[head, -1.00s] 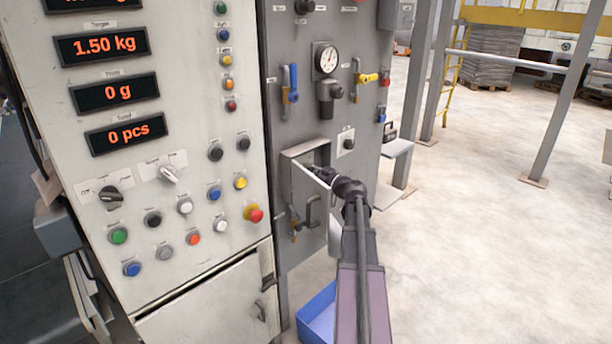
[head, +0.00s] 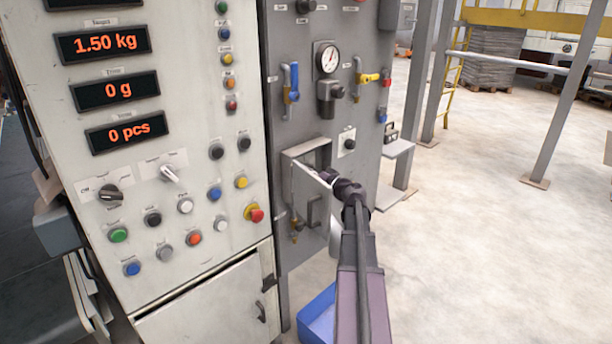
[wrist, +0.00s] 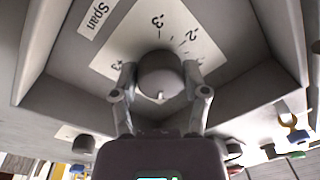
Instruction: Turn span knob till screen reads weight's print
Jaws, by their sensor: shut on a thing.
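The span knob (wrist: 160,72) is a round grey knob on a white scale plate inside a recessed box, with a "Span" label (wrist: 97,17) beside it. My gripper (wrist: 162,92) has a finger on each side of the knob and is shut on it. A small pale mark shows on the knob's near edge. In the head view my gripper (head: 326,177) reaches into the grey box (head: 292,158), and the knob is hidden there. The topmost screen (head: 92,4) is cut off by the picture's edge, so its reading is not visible. No weight is seen.
Lower screens read 1.50 kg (head: 102,43), 0 g (head: 116,91) and 0 pcs (head: 126,132). A red emergency button (head: 256,215) and several other buttons are left of the box. A pressure gauge (head: 327,58) is above it, a blue bin (head: 318,312) below. Open floor lies right.

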